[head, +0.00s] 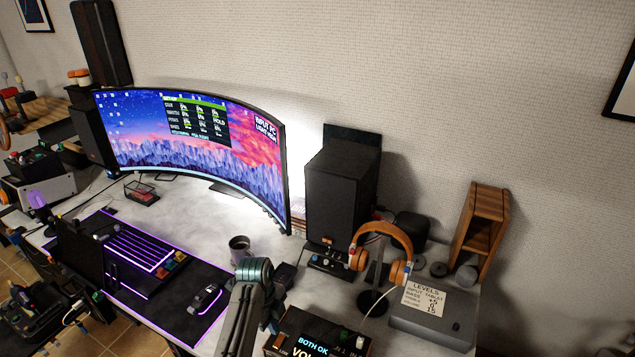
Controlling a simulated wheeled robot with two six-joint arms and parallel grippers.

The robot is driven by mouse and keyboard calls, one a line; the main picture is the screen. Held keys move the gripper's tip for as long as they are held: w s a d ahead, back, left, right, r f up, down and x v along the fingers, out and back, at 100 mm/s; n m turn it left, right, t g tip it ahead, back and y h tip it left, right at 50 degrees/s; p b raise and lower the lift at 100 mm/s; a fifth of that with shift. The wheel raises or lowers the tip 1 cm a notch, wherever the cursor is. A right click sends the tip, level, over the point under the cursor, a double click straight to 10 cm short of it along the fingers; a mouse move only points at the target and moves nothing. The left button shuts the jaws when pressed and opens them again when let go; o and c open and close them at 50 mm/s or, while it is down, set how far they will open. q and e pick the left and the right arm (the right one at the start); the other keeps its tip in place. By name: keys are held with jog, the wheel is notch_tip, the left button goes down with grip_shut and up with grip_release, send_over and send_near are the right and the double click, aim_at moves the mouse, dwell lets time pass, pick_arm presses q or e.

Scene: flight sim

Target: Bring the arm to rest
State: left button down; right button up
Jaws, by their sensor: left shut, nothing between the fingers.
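A grey arm of mine rises from the bottom edge, a little left of centre, and bends at a rounded joint above the desk's front. My left gripper (272,322) is the small dark part just right of that arm, low in the picture. It is shut and empty, and partly hidden by the arm and the picture's lower edge. It is close to the left side of a black box with a lit display (312,342); I cannot tell whether they touch. My right gripper is not in view.
The black desk mat (190,325) with a mouse (204,300) lies left of the arm. A dark mug (240,247) stands just behind the joint. Orange headphones (384,245) on a stand, a speaker (340,195) and a grey box (440,318) are to the right. A curved monitor (190,140) stands behind.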

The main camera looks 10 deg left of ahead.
pick_arm(q)
jog(key=s+a+f+n+t, duration=0.1)
jog(key=s+a+n, duration=0.2)
jog(key=s+n, duration=0.15)
jog(key=s+a+n+y, duration=0.1)
jog(key=s+a+n, duration=0.15)
jog(key=s, duration=0.35)
jog(key=s+a+f+n+t, duration=0.1)
jog(key=s+a+n, duration=0.1)
jog(key=s+n, duration=0.3)
jog(key=s+a+r+n+t+y, duration=0.1)
jog(key=s+r+n, duration=0.3)
jog(key=s, duration=0.3)
jog(key=s+a+r+n+t, duration=0.1)
jog(key=s+a+r+n, duration=0.1)
jog(key=s+r+n, duration=0.45)
notch_tip(320, 180, down, 37)
jog(key=a+m+g+b, duration=0.1)
jog(key=a+b, duration=0.2)
jog(key=b, duration=0.5)
jog(key=s+f+b, duration=0.3)
jog(key=s+f, duration=0.7)
jog(key=f, duration=0.4)
jog(key=s+f+g+b, duration=0.1)
jog(key=s+f+b, duration=0.2)
jog(key=s+f, duration=0.7)
notch_tip(320, 180, down, 5)
jog(key=shift+a+r, duration=0.2)
jog(key=shift+a, duration=0.25)
jog(key=shift+s, duration=0.1)
